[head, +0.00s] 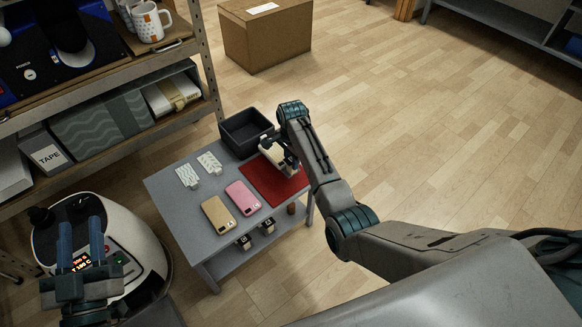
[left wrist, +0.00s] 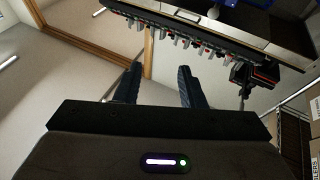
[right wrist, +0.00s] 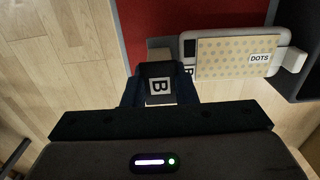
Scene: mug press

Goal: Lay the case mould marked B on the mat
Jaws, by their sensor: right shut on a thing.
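My right gripper (right wrist: 160,85) is shut on the case mould marked B. The mould's B tag (right wrist: 160,86) shows between the fingers. Its pale body carries a dotted panel reading DOTS (right wrist: 240,56). In the head view the mould (head: 272,157) is over the far left part of the red mat (head: 277,190), partly hidden by my gripper. The mat also shows in the right wrist view (right wrist: 160,18). I cannot tell whether the mould touches the mat. My left gripper (head: 81,240) is open and empty at the lower left, away from the table.
The grey table (head: 178,211) holds a gold phone (head: 217,214), a pink phone (head: 243,198) and two white patterned pieces (head: 187,175), (head: 209,162). A dark tray (head: 232,143) stands behind the mat. Two dark items sit below the table's front edge. Shelving is at the left.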

